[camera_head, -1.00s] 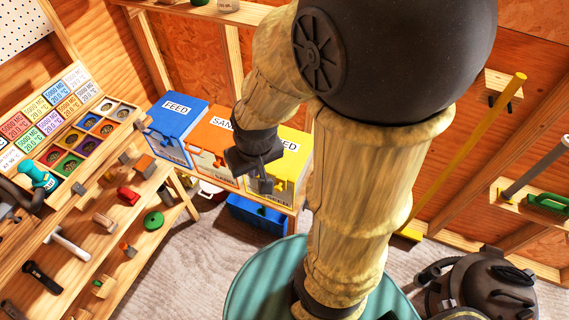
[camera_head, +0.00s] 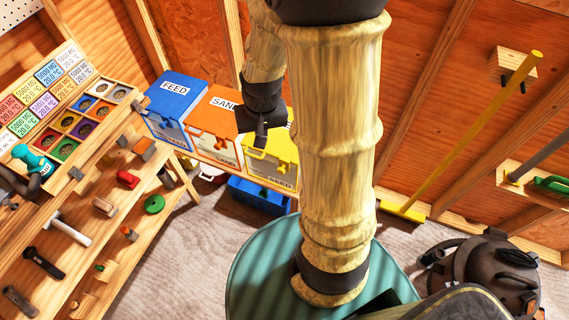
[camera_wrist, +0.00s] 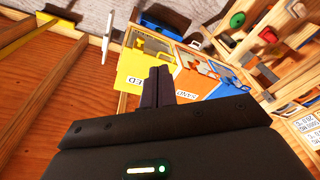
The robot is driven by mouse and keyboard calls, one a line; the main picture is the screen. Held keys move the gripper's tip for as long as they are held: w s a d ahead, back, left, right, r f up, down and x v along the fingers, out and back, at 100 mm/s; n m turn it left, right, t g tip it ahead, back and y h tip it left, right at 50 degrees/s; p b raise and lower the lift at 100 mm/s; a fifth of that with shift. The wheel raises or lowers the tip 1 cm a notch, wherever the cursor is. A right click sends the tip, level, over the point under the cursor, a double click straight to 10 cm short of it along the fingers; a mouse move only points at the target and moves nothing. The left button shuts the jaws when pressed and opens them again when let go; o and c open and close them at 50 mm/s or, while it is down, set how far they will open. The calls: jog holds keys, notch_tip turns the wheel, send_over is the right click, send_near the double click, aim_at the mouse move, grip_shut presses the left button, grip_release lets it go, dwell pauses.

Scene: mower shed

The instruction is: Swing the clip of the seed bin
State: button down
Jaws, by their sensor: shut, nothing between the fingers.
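The yellow seed bin (camera_head: 283,155) is the rightmost of the bins on the low shelf, with my arm covering part of its top. Its yellow clip (camera_head: 257,153) shows at the upper front, just below my gripper (camera_head: 262,136). The seed bin (camera_wrist: 133,72) also shows in the wrist view, with its lettered lid toward me. My gripper's dark fingers (camera_wrist: 158,88) are together and empty, and overlap the bin's right edge in that view. I cannot tell whether they touch the bin or clip.
The orange sand bin (camera_head: 215,115) and blue feed bin (camera_head: 173,98) stand to the left. A blue crate (camera_head: 258,195) is below. A tool rack (camera_head: 75,215) is at left. A yellow-handled broom (camera_head: 465,145) and dark vacuum (camera_head: 485,275) are at right.

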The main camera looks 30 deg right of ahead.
jog(key=w+d+f+m+b, duration=0.2)
jog(key=w+d+f+m, duration=0.3)
jog(key=f, duration=0.5)
jog(key=m+g+y+b, duration=0.1)
jog(key=m+g+b, duration=0.1)
jog(key=m+b, duration=0.1)
send_over(283, 168)
jog(key=d, duration=0.2)
notch_tip(283, 168, down, 13)
jog(key=shift+a, duration=0.2)
jog(key=shift+f, duration=0.1)
jog(key=f, duration=0.6)
jog(key=a+f, duration=0.1)
jog(key=f, duration=0.2)
jog(key=shift+w+f+p, duration=0.1)
jog(key=shift+f+p, duration=0.3)
